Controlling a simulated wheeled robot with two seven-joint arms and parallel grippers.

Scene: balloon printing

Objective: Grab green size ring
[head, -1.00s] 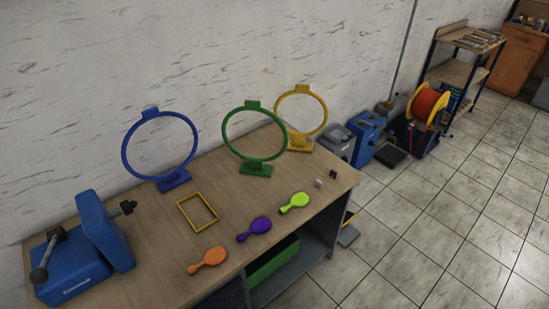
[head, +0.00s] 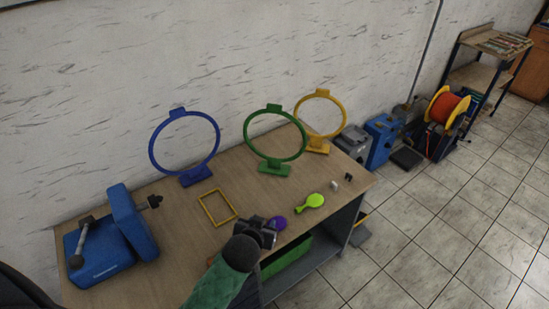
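The green size ring (head: 274,168) stands upright on its base at the back of the wooden table, between the blue size ring (head: 198,176) and the yellow size ring (head: 318,147). The green forearm and gripper hide most of the orange balloon.
The table (head: 180,215) also holds a lime-green balloon (head: 312,202), a yellow rectangular frame (head: 217,207) and a blue machine (head: 105,248) at left. A white wall stands close behind. The tabletop between the gripper and the green ring is mostly clear.

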